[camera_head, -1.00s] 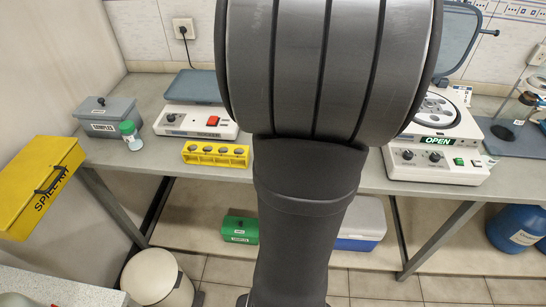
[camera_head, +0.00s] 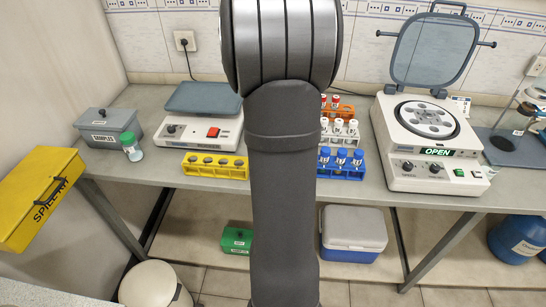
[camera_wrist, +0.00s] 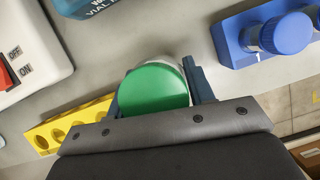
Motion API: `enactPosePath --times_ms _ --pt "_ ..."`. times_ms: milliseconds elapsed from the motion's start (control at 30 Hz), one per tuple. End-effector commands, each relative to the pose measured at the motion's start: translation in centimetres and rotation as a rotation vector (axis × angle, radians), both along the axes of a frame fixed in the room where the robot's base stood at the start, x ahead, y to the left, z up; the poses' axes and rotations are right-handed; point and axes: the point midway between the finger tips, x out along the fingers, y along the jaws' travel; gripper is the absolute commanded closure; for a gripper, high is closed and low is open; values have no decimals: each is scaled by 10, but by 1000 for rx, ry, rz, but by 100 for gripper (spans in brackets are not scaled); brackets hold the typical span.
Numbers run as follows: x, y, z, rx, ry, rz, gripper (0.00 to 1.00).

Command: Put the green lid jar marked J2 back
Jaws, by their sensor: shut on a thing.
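In the wrist view my gripper (camera_wrist: 156,92) is shut around a jar with a round green lid (camera_wrist: 153,90); one dark finger is on each side. Little of the jar's body shows behind the lid, and no J2 mark is readable. The held jar is over or on the bench between the yellow rack and the blue rack; I cannot tell whether it touches the bench. In the head view my arm hides the gripper and this jar. Another green-lidded jar (camera_head: 131,146) stands by the grey samples box at the left; its label is unreadable.
The yellow rack (camera_head: 216,165) is left of my arm, before the balance (camera_head: 200,130). The blue rack (camera_head: 341,163) and other tube racks are on the right. The open centrifuge (camera_head: 430,135) stands farther right. The grey samples box (camera_head: 109,124) is at the left.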

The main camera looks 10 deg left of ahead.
Motion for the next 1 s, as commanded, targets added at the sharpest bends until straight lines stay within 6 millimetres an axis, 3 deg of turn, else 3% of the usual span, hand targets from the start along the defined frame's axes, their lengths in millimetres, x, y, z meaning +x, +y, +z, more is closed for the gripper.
enactPosePath --times_ms 133,500,533,633,1000 --pt "0 0 -19 0 1 0 84" --pt "0 0 -23 0 0 0 84" --pt "0 -1 -23 -1 0 0 48" --pt "0 0 -23 0 0 0 30" --pt "0 0 -18 1 -2 -1 30"
